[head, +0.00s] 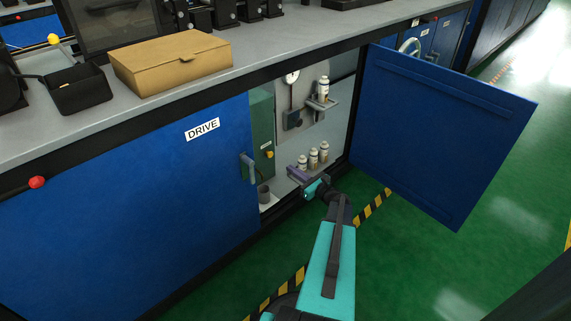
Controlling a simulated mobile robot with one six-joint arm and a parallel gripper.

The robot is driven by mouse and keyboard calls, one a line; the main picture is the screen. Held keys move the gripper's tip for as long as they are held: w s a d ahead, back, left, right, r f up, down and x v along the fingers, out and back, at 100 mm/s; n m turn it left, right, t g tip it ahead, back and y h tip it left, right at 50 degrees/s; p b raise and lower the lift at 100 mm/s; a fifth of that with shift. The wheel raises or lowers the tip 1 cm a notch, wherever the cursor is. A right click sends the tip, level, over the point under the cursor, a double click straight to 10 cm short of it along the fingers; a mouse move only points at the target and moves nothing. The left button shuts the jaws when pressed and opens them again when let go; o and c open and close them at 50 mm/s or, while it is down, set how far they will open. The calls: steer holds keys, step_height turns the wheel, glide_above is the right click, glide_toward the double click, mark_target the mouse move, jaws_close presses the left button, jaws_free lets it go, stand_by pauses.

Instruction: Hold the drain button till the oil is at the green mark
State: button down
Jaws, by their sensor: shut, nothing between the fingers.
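The open drive cabinet shows a green housing (262,125) with a small label and a yellow knob or button (270,154). I cannot tell whether this is the drain button. A grey cup (264,196) stands on the cabinet floor below it. My gripper (293,173) is shut and empty, in the cabinet opening, to the right of and a little below the yellow part, apart from it in the picture. No oil level or green mark can be made out.
Several white bottles (313,156) stand inside, and another bottle (323,89) sits on a bracket. The blue door (445,130) hangs open at right. A blue panel (130,195) marked DRIVE is at left. A cardboard box (172,61) lies on the bench. Green floor is clear in front.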

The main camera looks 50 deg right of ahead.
steer(key=shift+s+a, duration=0.1)
steer(key=shift+s, duration=0.9)
steer(key=shift+s+f, duration=0.1)
steer(key=shift+s, duration=0.05)
